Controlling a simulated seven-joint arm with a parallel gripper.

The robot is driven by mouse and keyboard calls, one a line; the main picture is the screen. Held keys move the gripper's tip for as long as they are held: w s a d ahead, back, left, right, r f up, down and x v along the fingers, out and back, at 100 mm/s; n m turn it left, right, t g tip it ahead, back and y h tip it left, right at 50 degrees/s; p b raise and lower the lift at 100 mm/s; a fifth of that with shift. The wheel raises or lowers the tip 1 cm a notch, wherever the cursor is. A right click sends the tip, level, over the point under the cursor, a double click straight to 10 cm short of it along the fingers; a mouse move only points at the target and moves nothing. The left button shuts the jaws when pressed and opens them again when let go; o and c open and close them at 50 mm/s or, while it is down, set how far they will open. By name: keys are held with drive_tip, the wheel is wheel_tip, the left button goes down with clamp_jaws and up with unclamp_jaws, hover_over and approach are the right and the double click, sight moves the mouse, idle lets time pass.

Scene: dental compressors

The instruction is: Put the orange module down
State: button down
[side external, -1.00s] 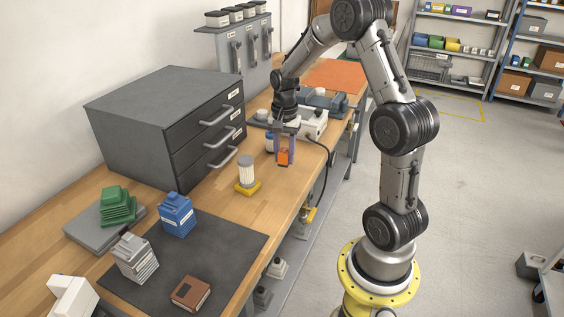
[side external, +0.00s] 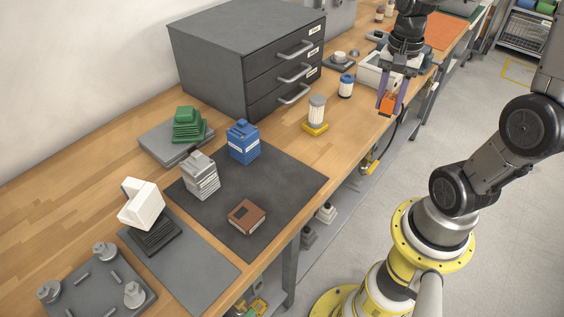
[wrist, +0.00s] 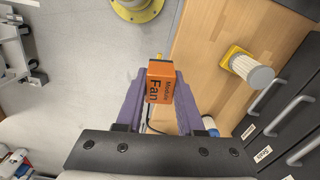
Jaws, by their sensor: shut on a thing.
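The orange module (side external: 389,103) is a small block; in the wrist view (wrist: 160,83) its face reads "Fan Module". My gripper (side external: 390,100) is shut on it, with a purple finger on each side. In the wrist view the gripper (wrist: 158,85) holds the module over the bench's front edge, partly above the floor. In the side view the module appears near the front edge of the wooden bench (side external: 345,123). I cannot tell its exact height above the bench.
A grey drawer cabinet (side external: 215,70) is behind. A dark mat (side external: 285,190) holds blue, grey and brown blocks. Bare wood lies around the filter.

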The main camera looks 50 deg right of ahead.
drive_tip(key=shift+w+a+n, duration=0.1)
drive_tip(key=shift+a+n, duration=0.2)
drive_tip(key=shift+n, duration=0.6)
drive_tip(key=w+a+n, duration=0.2)
drive_tip(key=a+n, duration=1.2)
drive_tip(key=a, duration=0.9)
hover_over(258, 188)
drive_tip(key=f, duration=0.8)
drive_tip(key=shift+s+d+f, duration=0.15)
drive_tip(key=shift+s+f, duration=0.05)
drive_tip(key=shift+s, duration=0.15)
drive_tip(key=shift+w+f, duration=0.35)
drive_tip(key=shift+f, duration=1.65)
drive_tip(key=shift+f, duration=0.15)
